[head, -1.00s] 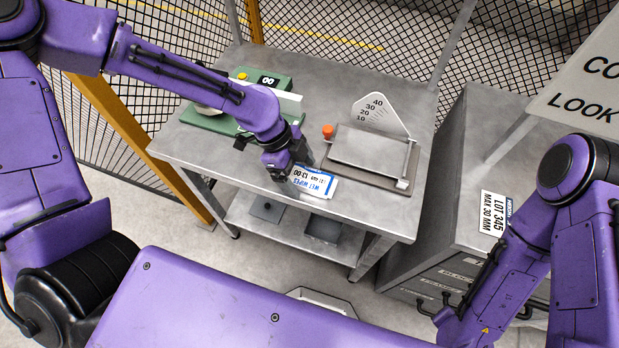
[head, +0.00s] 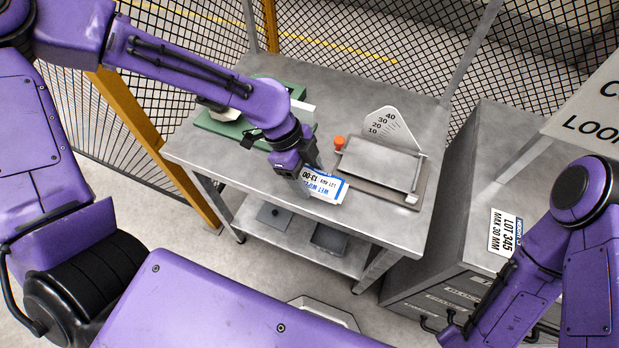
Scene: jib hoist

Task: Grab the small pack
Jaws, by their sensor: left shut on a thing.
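I cannot tell whether the pack touches the table top. My right arm (head: 530,275) is at the lower right, and its gripper is not in view.
A grey plate device (head: 378,165) with a numbered scale and orange knob stands right of the pack. A green device (head: 228,125) is behind my left arm. A grey drawer cabinet (head: 480,190) stands at the right. Mesh fencing runs behind.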

